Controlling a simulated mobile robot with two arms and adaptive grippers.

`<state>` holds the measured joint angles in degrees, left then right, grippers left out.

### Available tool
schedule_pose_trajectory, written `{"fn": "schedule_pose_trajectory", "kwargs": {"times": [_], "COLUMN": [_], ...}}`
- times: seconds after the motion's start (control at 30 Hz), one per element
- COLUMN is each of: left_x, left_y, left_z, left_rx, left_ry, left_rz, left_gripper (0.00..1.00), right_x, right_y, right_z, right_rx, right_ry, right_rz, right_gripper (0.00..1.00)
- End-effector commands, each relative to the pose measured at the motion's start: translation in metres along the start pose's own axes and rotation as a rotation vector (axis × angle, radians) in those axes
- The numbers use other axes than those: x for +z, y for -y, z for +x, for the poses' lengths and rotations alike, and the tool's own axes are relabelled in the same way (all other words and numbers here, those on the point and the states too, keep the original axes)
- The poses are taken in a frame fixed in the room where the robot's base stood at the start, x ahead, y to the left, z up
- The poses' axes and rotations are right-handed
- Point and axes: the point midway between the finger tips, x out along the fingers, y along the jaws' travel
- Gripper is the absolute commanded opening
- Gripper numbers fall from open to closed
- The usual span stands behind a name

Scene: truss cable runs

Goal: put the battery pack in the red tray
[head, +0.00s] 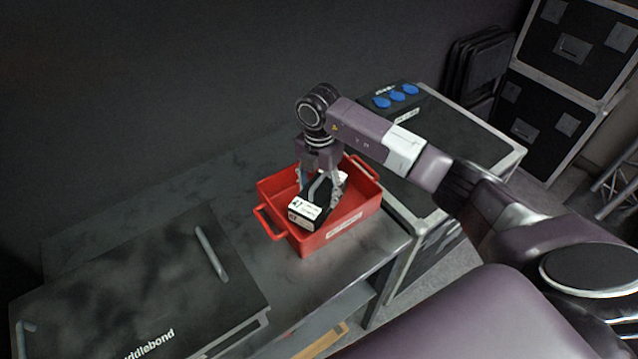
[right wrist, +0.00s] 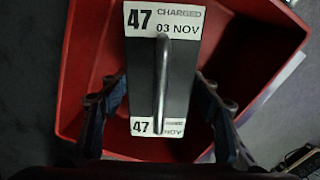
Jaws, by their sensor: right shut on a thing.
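The battery pack (head: 305,212) is a dark block with white labels and a metal handle. In the right wrist view the pack (right wrist: 184,65) shows labels reading "47 CHARGED 03 NOV". My right gripper (head: 320,195) points down and is shut on the pack, with a finger on each side of it in the right wrist view (right wrist: 160,112). The red tray (head: 352,226) stands on the dark table; it also shows in the right wrist view (right wrist: 80,75). The pack is over the tray's inside, near its front left wall. I cannot tell whether it touches the floor. My left gripper is out of view.
A dark case (head: 135,285) with a handle lies on the table's left part. To the right stands a black case (head: 455,135) with blue round items (head: 397,96) on top. Flight cases (head: 560,100) and folded chairs (head: 478,68) are at the back right. Bare table (head: 225,180) lies left of the tray.

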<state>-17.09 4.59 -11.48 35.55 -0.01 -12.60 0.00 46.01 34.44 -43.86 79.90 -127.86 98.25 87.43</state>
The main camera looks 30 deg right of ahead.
Motion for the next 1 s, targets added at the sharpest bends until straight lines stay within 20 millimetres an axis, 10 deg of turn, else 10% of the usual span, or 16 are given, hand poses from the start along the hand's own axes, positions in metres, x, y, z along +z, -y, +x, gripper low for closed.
{"fn": "schedule_pose_trajectory", "kwargs": {"times": [0.23, 0.27, 0.4, 0.77, 1.0], "left_x": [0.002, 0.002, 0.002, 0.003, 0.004], "left_y": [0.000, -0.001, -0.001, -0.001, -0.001], "left_z": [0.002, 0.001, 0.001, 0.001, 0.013], "left_rx": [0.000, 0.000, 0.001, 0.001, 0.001], "left_ry": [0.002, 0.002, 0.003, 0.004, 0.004], "left_rz": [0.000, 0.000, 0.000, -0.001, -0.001], "left_gripper": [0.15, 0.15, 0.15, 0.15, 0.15], "right_x": [0.001, 0.000, 0.000, 0.000, 0.001], "right_y": [-0.002, 0.000, 0.000, -0.001, -0.002], "right_z": [-0.001, 0.001, 0.001, -0.003, -0.042], "right_rx": [0.006, 0.001, 0.001, 0.003, 0.006], "right_ry": [0.001, 0.000, 0.000, 0.000, 0.003], "right_rz": [0.000, 0.000, 0.000, 0.000, 0.000], "right_gripper": [0.00, 0.59, 0.75, 0.75, 0.75]}}
